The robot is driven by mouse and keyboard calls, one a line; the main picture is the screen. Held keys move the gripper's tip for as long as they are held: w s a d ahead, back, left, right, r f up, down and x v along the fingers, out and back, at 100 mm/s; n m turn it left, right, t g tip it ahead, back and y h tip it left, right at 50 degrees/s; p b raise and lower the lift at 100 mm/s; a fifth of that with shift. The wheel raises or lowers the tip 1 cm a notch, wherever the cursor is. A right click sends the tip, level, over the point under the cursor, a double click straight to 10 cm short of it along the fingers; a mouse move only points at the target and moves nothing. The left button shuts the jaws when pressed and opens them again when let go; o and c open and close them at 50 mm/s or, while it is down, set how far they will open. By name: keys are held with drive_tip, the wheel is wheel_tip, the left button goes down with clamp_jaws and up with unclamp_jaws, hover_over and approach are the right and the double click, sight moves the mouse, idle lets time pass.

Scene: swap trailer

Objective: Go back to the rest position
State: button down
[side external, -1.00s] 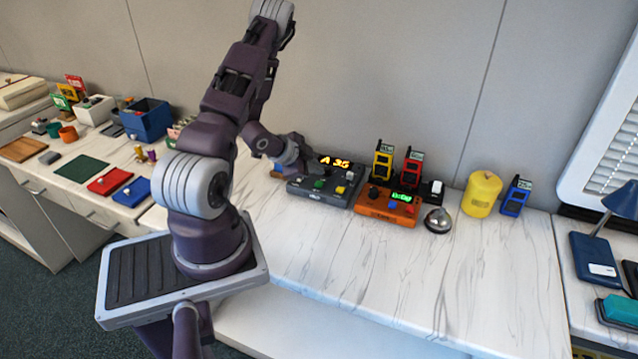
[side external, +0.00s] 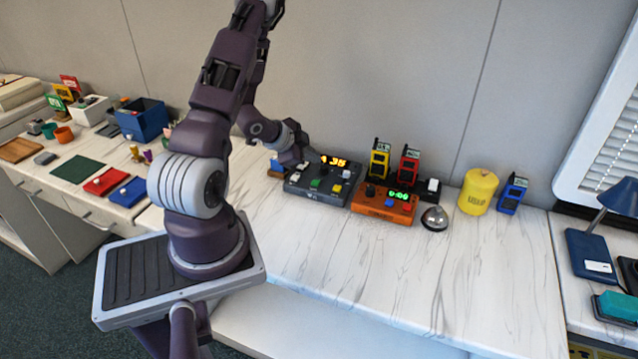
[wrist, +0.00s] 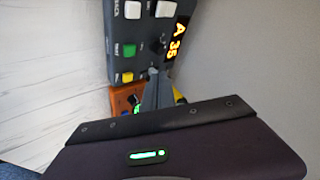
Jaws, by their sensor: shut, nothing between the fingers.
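My gripper (side external: 306,158) is at the far left part of the dark grey control box, near its back edge. In the wrist view my gripper's fingers (wrist: 153,76) are together with nothing between them, close to the box's dark knob. Whether they touch the box cannot be told. The dark grey control box (side external: 320,196) has green, yellow and white buttons and an orange lit display; it also shows in the wrist view (wrist: 143,50), where the display reads A 35.
An orange box (side external: 372,207) with a green display stands beside the grey box. A bell (side external: 434,219), a yellow canister (side external: 478,192) and a blue device (side external: 512,195) stand to the right. The front of the marble counter (side external: 400,270) is clear. A wall rises behind.

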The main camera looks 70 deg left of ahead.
drive_tip(key=w+d+r+n+g+y, duration=0.1)
drive_tip(key=w+d+r+n, duration=0.1)
drive_tip(key=d+r, duration=0.55)
drive_tip(key=w+d+r+n, duration=0.15)
drive_tip(key=d+r, duration=0.25)
drive_tip(key=r, duration=0.7)
drive_tip(key=s+d+r+g+h, duration=0.1)
drive_tip(key=s+d+r+h, duration=0.1)
drive_tip(key=s+d, duration=0.7)
drive_tip(key=s+d+r+n+g+h, duration=0.1)
drive_tip(key=s+d+r+h, duration=0.1)
drive_tip(key=s+d+r, duration=0.3)
drive_tip(key=s+d, duration=0.4)
drive_tip(key=d, duration=0.4)
drive_tip(key=shift+s+d, duration=0.15)
